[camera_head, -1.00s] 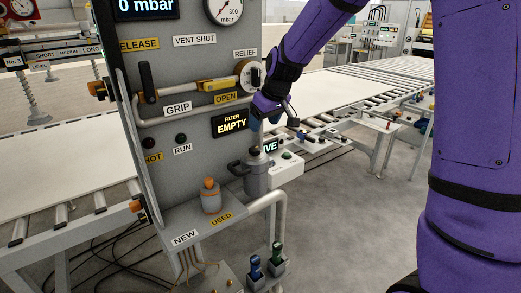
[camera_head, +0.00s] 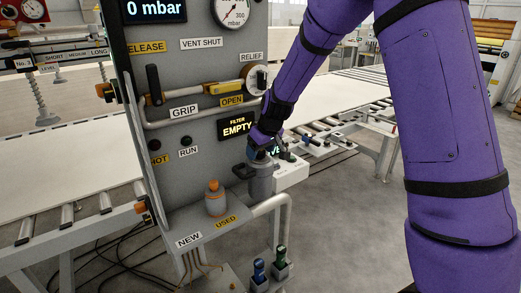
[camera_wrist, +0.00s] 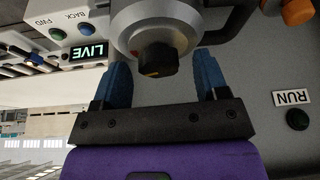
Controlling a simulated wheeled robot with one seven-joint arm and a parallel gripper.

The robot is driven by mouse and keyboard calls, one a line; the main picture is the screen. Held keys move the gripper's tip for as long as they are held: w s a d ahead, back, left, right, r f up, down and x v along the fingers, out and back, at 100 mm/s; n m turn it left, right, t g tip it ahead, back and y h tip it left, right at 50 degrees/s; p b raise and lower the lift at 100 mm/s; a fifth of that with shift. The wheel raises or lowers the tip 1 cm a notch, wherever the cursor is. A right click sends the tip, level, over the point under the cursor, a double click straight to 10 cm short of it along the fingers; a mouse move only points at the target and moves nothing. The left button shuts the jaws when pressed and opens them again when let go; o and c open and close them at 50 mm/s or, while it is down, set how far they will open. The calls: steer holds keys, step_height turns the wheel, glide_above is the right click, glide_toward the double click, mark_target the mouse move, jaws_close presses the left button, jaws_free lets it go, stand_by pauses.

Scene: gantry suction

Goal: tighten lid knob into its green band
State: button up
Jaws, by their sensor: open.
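The lid knob (camera_wrist: 157,61) is black with a small orange mark, on top of the round grey lid (camera_wrist: 160,20) of the filter canister (camera_head: 260,184). My gripper (camera_wrist: 161,73) is open, its two blue fingers apart on either side of the knob, with clear gaps to it. In the head view my gripper (camera_head: 262,150) is just above the canister and hides the knob. No green band can be made out in either view.
The grey panel (camera_head: 190,90) with pipe and handle stands close left of my gripper. A white control box with a LIVE display (camera_wrist: 84,53) is beside the canister. An orange-topped grey container (camera_head: 215,198) stands on the shelf left of it.

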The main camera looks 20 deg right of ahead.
steer(key=c, duration=0.9)
steer(key=shift+m, duration=0.4)
steer(key=shift+a+m+t+h, duration=0.15)
steer(key=shift+m+t+h, duration=0.15)
steer(key=shift+m+h, duration=0.9)
steer(key=shift+m, duration=1.5)
steer(key=o, duration=0.9)
